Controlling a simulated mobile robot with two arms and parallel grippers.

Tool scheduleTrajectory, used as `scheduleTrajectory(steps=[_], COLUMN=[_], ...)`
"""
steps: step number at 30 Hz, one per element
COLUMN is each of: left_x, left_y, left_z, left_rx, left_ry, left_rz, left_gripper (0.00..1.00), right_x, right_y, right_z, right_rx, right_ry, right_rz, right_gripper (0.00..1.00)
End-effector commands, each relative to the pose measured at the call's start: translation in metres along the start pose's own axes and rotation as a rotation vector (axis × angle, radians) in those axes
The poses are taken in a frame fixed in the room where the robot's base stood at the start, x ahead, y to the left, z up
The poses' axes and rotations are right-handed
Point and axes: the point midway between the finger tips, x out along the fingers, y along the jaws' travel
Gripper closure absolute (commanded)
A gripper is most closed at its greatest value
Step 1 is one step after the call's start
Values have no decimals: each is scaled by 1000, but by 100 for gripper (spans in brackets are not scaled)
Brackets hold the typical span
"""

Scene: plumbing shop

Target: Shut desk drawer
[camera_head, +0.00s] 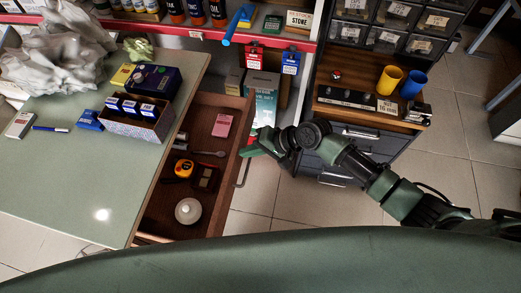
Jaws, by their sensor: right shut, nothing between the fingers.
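The desk drawer (232,130) is pulled out from the right side of the green-topped desk (60,185). Its front panel faces right, with a thin metal handle (244,172) on it. Inside lie a pink notepad (222,125), a yellow tape measure (183,169), a round white item (188,211), a spoon-like item (208,153) and a small dark box (207,179). My right gripper (248,152) is shut and empty at the drawer front, close to the handle. I cannot tell whether it touches. My left gripper is not in view.
On the desk stand a box of small blue packs (138,124), a dark blue box (154,80) and a crumpled grey sheet (55,60). A red-edged shelf (190,33) runs behind. A drawer cabinet (345,150) stands right. Tiled floor (290,205) is open beside the drawer.

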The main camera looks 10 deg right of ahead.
Motion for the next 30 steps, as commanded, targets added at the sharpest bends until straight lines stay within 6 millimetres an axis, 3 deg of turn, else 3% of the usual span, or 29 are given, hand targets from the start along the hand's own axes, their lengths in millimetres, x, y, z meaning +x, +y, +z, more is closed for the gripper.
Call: scheduleTrajectory(steps=[19,23,30], left_x=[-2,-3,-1], left_y=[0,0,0], left_z=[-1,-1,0], left_rx=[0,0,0], left_ry=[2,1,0], left_rz=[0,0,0], left_gripper=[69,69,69], right_x=[11,25,66], right_y=[-11,-25,-62], right_z=[0,1,1], right_rx=[-1,-1,-1], right_ry=[-1,-2,-3], right_rz=[-1,-4,-4], right_gripper=[100,100,100])
